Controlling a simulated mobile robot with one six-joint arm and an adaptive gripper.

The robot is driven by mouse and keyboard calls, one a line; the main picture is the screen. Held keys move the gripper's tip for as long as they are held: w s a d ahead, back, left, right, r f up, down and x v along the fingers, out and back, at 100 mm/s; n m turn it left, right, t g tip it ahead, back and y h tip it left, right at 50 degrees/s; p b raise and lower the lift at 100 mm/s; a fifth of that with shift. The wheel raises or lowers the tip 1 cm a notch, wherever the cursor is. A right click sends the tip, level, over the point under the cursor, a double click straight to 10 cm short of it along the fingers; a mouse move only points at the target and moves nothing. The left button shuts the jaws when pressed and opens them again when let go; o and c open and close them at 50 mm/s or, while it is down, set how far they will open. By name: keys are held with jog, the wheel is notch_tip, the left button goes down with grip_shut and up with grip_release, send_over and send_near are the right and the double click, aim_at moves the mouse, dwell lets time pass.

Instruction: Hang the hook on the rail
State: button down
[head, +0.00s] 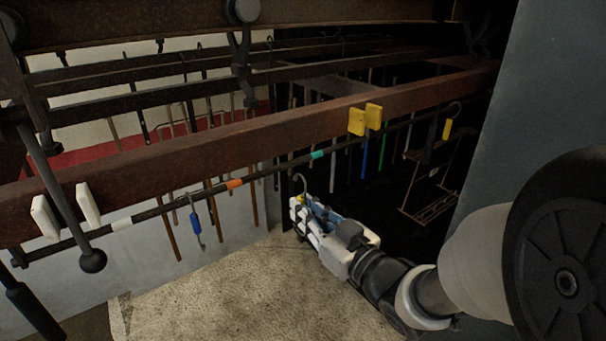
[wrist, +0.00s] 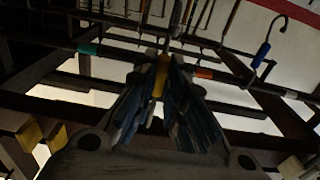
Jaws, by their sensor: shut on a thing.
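My gripper (head: 303,212) is shut on a hook with a yellow body, which shows between the fingers in the wrist view (wrist: 160,78). In the head view, its curved metal top (head: 300,178) points up above the fingers. The rail (head: 268,173) is a thin dark bar with white, orange and teal bands. The hook's top appears just below the rail in the picture, between the orange band (head: 234,184) and the teal band (head: 317,155). A gap shows between them; depth is hard to judge. The fingers hide much of the hook's body.
A blue-bodied hook (head: 195,220) hangs at the rail left of the orange band; it also shows in the wrist view (wrist: 262,53). A rusty beam (head: 240,141) with yellow blocks (head: 365,119) and white blocks (head: 66,214) runs above the rail. Rods hang behind.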

jog(key=shift+w+a+r+p, duration=0.1)
jog(key=shift+w+a+p, duration=0.3)
jog(key=shift+p, duration=0.35)
jog(key=shift+x, duration=0.8)
jog(key=w+a+f+b, duration=0.2)
jog(key=w+a, duration=0.2)
jog(key=w, duration=0.2)
jog(key=shift+w+f, duration=0.25)
jog(key=shift+w, duration=0.05)
jog(key=shift+a, duration=0.1)
jog(key=shift+f+b, duration=0.2)
jog(key=shift+b, duration=0.1)
jog(key=c, duration=1.6)
grip_release()
jog(key=shift+o, duration=0.2)
